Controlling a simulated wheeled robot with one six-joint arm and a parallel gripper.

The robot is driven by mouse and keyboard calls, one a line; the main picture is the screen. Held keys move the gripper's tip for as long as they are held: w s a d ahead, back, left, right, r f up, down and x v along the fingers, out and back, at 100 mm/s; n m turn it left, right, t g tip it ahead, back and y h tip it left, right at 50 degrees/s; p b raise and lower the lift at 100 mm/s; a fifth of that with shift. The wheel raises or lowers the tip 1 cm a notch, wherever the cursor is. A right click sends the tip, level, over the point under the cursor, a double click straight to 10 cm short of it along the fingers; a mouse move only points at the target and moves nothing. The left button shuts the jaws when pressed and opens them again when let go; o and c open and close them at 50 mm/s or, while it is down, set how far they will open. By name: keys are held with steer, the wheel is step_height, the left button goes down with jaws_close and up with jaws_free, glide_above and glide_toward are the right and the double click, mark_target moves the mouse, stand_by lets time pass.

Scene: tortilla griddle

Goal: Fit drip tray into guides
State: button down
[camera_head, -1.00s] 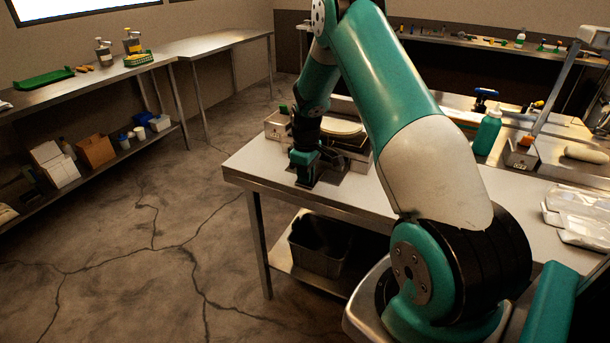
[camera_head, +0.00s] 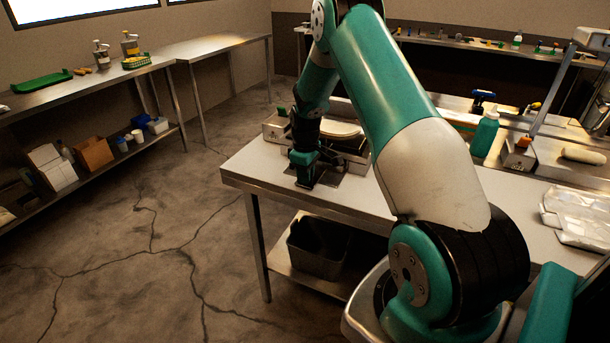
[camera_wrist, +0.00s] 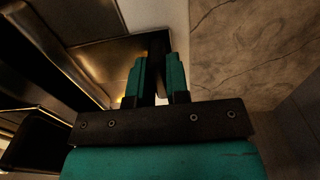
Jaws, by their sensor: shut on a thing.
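My gripper (camera_head: 306,182) is low over the left end of the steel table, pointing down in front of the griddle (camera_head: 345,135). In the wrist view, my gripper (camera_wrist: 158,68) has its two green fingers close together on a narrow dark part between them. This looks like the grip of the drip tray, whose flat metal surface (camera_wrist: 108,66) appears to lie left of the fingers. In the head view the dark drip tray (camera_head: 328,180) shows only partly beside the fingers. The guides are not clearly visible, so I cannot tell whether the tray touches them.
The steel table (camera_head: 400,208) has clear room right of my gripper. A dark bin (camera_head: 318,246) sits on the lower shelf. Open floor (camera_head: 130,250) lies left of the table.

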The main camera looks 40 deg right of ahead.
steer(key=shift+w+d, duration=0.3)
steer(key=shift+d, duration=0.4)
steer(key=shift+w+d, duration=0.25)
steer(key=shift+d, duration=0.45)
stand_by(1.4)
steer(key=c, duration=1)
jaws_free()
steer(key=shift+c, duration=0.2)
step_height(320, 180, up, 18)
steer(key=b, duration=0.3)
steer(key=shift+f+b, duration=0.25)
steer(key=shift+b, duration=0.05)
steer(key=shift+a, duration=0.1)
